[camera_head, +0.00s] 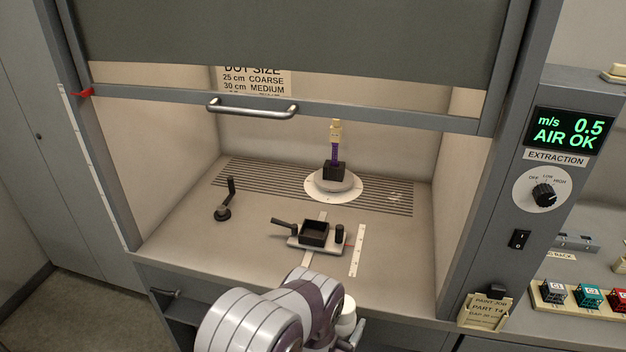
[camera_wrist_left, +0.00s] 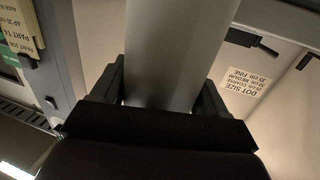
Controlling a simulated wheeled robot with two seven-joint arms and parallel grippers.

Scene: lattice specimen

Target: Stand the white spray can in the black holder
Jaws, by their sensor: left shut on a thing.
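The black holder (camera_head: 314,233) is an open square box on a small light plate on the hood floor, with a black lever at its left and a black post at its right; it looks empty. My left gripper (camera_wrist_left: 163,88) is shut on the white spray can (camera_wrist_left: 178,45), which looks grey in the left wrist view and runs out past the top edge. In the head view my left arm covers the gripper, in front of and below the holder. A small white rounded piece beside the arm may be part of the can; I cannot tell. My right gripper is not in view.
A round turntable (camera_head: 318,190) behind the holder bears a black block with a purple and yellow specimen (camera_head: 335,145). A black crank (camera_head: 225,205) stands at left. The raised sash with its handle (camera_head: 252,109) hangs above. A white ruler (camera_head: 357,250) lies right of the holder.

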